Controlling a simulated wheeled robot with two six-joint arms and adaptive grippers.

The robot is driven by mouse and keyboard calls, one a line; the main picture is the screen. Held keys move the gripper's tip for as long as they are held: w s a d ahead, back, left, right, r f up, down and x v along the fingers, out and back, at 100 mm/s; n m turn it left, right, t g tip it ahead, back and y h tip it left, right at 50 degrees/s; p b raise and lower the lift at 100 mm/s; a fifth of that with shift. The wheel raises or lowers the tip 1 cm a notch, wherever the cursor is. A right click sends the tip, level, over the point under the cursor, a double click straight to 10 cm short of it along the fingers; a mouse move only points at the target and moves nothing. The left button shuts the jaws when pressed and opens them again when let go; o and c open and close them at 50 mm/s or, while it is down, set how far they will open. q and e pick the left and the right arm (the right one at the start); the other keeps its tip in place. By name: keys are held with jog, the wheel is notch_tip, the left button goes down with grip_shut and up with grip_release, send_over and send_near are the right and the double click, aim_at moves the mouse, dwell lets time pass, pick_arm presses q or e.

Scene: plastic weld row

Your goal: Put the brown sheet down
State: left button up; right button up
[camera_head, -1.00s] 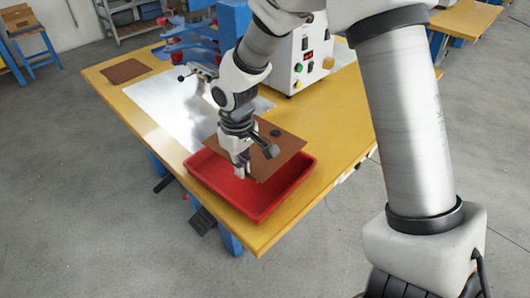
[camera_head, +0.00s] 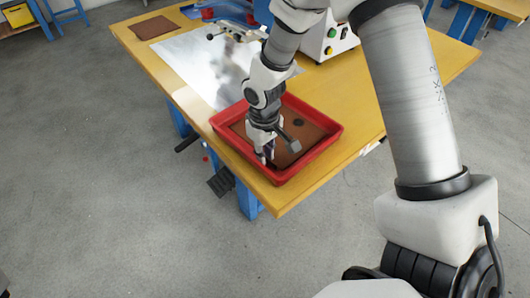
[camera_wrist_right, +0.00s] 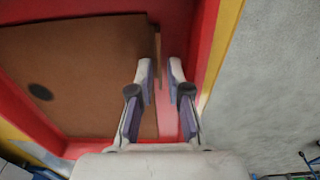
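The brown sheet (camera_head: 304,134) lies inside the red tray (camera_head: 330,142), with a dark round spot on it. In the right wrist view the sheet (camera_wrist_right: 85,75) looks flat within the tray's walls (camera_wrist_right: 206,50). My right gripper (camera_head: 266,158) is low inside the tray at the sheet's near edge. In the wrist view its fingertips (camera_wrist_right: 160,72) stand apart with a gap between them. The left finger overlaps the sheet's edge and the right finger is clear of it. My left gripper is not in view.
The tray stands at the near corner of the yellow table (camera_head: 375,95). A shiny metal plate (camera_head: 195,65) and a second brown sheet (camera_head: 154,28) lie farther back. A white machine (camera_head: 335,40) with buttons stands behind. The table's right side is clear.

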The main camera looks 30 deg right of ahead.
jog(key=shift+r, duration=0.3)
notch_tip(320, 180, up, 12)
jog(key=p, duration=0.2)
jog(key=shift+a, duration=0.15)
